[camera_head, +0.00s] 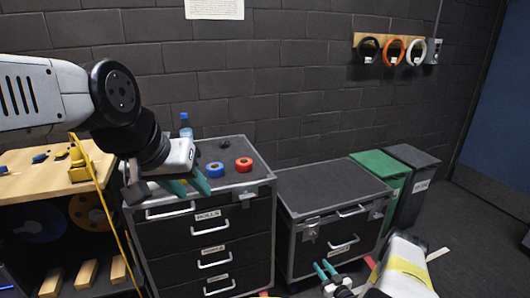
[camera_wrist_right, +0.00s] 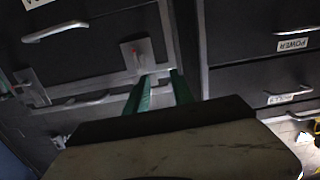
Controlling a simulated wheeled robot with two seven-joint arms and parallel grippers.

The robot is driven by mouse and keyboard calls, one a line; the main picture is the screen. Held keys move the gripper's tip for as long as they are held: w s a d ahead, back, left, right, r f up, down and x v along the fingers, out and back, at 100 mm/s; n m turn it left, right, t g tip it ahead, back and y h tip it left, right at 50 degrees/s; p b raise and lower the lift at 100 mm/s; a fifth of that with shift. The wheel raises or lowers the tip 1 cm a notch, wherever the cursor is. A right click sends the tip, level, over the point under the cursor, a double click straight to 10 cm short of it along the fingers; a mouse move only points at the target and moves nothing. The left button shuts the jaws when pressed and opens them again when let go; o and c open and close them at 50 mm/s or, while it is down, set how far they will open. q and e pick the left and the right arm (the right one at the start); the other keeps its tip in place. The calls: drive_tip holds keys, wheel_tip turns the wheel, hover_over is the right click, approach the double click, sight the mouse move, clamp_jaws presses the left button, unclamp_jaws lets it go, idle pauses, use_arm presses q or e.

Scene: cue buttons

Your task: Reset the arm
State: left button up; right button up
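My left gripper (camera_head: 194,184) has teal fingers spread apart with nothing between them. It hangs over the front left part of the drawer cabinet's top (camera_head: 225,151). My right gripper (camera_head: 325,267) is low in front of the lower black case (camera_head: 335,190). Its two teal fingers have a gap between them and hold nothing. They also show in the right wrist view (camera_wrist_right: 160,76), pointing towards the front of dark cases. A blue round piece (camera_head: 215,170) and a red round piece (camera_head: 243,164) lie on the cabinet top, to the right of my left gripper.
A blue bottle (camera_head: 186,126) and a small dark object (camera_head: 223,144) stand at the back of the cabinet top. A wooden bench (camera_head: 30,182) is on the left. Green (camera_head: 381,165) and dark (camera_head: 412,157) bins stand on the right. The lower case's top is clear.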

drive_tip(key=w+d+r+g+h, duration=0.1)
drive_tip(key=w+d+r+h, duration=0.15)
drive_tip(key=w+r, duration=0.65)
drive_tip(key=w+d+r+g+h, duration=0.15)
drive_tip(key=w+d+r, duration=0.35)
drive_tip(key=r, duration=0.8)
wheel_tip(320, 180, up, 22)
drive_tip(key=s+a+m+g+h, duration=0.1)
drive_tip(key=s+a+g+h, duration=0.1)
drive_tip(key=s+a+g, duration=0.1)
drive_tip(key=s+a+r+m+g, duration=0.1)
drive_tip(key=s+a+r, duration=0.2)
drive_tip(key=s+r, duration=0.45)
drive_tip(key=s+a+r+m+g, duration=0.1)
drive_tip(key=s+a+r, duration=0.2)
drive_tip(key=s+r, duration=0.5)
drive_tip(key=s+a+g+y, duration=0.1)
drive_tip(key=s+a, duration=0.3)
drive_tip(key=s, duration=0.8)
drive_tip(key=s+a+r+g+y, duration=0.1)
drive_tip(key=s+a, duration=0.3)
drive_tip(key=s, duration=0.9)
drive_tip(key=shift+m, duration=0.4)
